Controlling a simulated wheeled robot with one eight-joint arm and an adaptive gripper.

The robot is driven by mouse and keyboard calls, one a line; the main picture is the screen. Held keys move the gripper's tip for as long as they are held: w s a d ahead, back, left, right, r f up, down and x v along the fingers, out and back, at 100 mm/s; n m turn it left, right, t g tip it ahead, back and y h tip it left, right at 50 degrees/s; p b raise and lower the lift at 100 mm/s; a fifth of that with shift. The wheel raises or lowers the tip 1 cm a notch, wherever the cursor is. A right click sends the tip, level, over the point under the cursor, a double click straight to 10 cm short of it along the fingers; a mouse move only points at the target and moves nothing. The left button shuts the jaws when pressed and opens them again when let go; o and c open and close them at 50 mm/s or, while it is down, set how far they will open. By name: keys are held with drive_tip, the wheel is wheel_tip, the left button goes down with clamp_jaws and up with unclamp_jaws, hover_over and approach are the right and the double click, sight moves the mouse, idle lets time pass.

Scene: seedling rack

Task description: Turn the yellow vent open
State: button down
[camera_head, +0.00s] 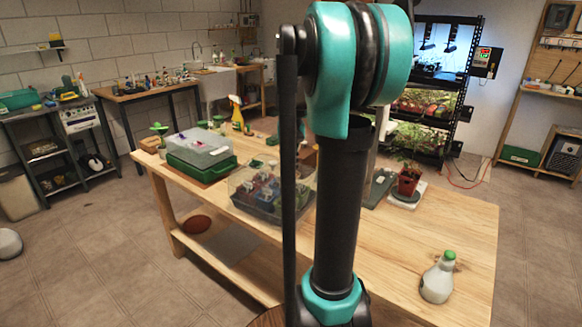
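A green tray with a clear, domed lid (199,146) sits on the back left of the wooden table. Small coloured marks show on its lid, but they are too small to tell whether one is a yellow vent. I cannot pick out the yellow vent or its position. My teal and black arm stands upright in the middle of the view and hides part of the table behind it. My gripper is not in view.
A clear bin (246,199) of coloured items stands near the front edge, left of my arm. A potted plant (408,182) and a white bottle with a green cap (438,280) stand to the right. The table's right front (455,220) has free room.

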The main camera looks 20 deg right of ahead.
sight(291, 170)
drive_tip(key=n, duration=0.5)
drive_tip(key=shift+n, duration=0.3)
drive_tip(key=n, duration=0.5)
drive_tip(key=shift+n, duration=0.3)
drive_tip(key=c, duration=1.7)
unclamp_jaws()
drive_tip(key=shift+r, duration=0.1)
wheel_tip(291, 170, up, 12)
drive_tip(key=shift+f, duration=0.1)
